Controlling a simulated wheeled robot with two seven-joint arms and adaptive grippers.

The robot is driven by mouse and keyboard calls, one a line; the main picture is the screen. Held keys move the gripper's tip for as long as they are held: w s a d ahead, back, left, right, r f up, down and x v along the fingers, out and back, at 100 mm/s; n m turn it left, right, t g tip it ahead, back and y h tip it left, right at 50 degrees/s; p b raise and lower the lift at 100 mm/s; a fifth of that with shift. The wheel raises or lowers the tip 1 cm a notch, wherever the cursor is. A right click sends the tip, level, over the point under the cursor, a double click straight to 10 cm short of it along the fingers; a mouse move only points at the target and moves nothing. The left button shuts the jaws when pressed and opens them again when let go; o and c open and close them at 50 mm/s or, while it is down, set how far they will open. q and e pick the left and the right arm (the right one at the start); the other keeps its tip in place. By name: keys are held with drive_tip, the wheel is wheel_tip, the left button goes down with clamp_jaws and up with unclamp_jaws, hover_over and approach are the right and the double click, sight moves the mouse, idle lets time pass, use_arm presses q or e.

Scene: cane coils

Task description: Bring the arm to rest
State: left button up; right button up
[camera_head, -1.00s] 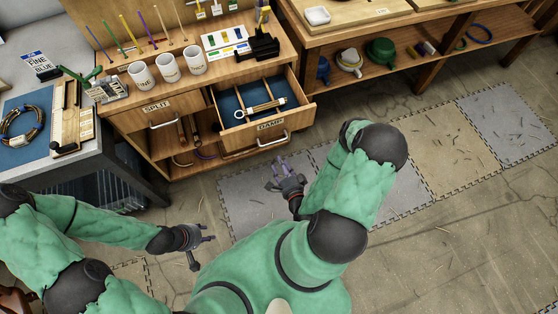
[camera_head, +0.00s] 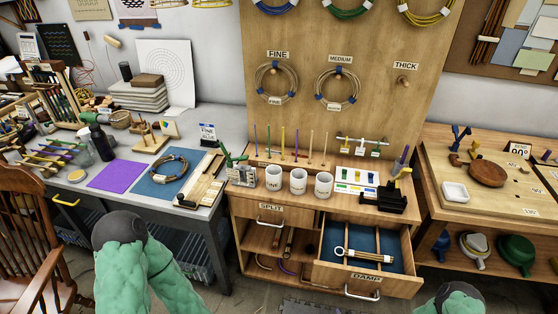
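Neither gripper shows in this view now. A green-sleeved part of my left arm (camera_head: 145,265) rises at the bottom left, in front of the grey bench. A small part of my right arm (camera_head: 452,300) shows at the bottom right edge. Both hands are out of frame, so what they hold cannot be seen.
The damp drawer (camera_head: 368,278) stands pulled out, with a bundle of cane (camera_head: 368,257) inside. Three white mugs (camera_head: 298,182) stand on the cabinet top. A grey bench (camera_head: 215,140) is at left, a wooden chair (camera_head: 30,235) at far left, a wooden bench (camera_head: 440,190) at right.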

drive_tip(key=s+a+r+n+g+y, duration=0.3)
drive_tip(key=s+a+r+n+g, duration=0.2)
drive_tip(key=s+a+n+g, duration=0.6)
drive_tip(key=shift+a+r+n+y, duration=0.15)
drive_tip(key=shift+a+n+y, duration=0.25)
drive_tip(key=shift+a, duration=0.5)
